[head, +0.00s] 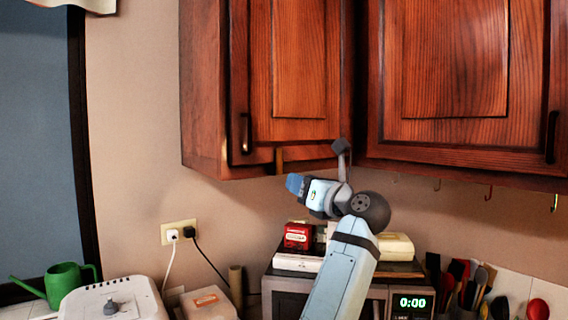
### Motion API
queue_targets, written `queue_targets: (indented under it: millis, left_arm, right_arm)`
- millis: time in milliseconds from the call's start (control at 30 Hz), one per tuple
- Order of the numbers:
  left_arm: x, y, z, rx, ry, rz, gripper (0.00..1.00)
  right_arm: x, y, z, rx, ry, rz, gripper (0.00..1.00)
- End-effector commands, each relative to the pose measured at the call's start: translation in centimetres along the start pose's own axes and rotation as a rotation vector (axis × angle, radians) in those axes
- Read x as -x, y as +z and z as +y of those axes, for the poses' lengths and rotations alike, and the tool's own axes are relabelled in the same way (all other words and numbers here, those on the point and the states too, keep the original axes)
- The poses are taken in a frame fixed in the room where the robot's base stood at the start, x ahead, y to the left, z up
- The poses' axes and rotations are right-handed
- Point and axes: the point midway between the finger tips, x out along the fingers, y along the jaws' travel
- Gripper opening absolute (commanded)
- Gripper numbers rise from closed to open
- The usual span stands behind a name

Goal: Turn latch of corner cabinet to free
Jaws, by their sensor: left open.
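The corner cabinet (300,70) is red-brown wood and hangs on the wall, with its panelled door shut. A small upright brown tab (279,160), which looks like the latch, sits at the door's lower edge. A dark handle (245,134) is at the door's lower left. My left gripper (316,170) is open and empty, just below and to the right of the tab, apart from it in the picture. How far it stands from the tab in depth I cannot tell. My right gripper is not in view.
A second wall cabinet (455,75) adjoins on the right, with hooks below. Below my arm are a microwave (410,302) with boxes on top, including a red one (298,236). A white appliance (112,300), a green watering can (66,285) and utensils (470,290) flank it.

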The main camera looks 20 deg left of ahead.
Motion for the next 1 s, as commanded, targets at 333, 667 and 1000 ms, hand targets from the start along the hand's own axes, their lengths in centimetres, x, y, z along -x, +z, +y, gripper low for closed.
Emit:
queue_targets:
  millis: [333,667,1000]
  left_arm:
    - [3.0,6.5,-0.3,0.200,-0.092,0.158,0.44]
    - [-2.4,6.0,-0.7,0.197,-0.088,0.156,0.44]
    - [-8.6,5.0,-1.4,0.197,-0.090,0.155,0.44]
  right_arm:
    - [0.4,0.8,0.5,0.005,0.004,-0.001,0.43]
    - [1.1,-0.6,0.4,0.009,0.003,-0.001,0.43]
    - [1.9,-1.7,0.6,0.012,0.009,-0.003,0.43]
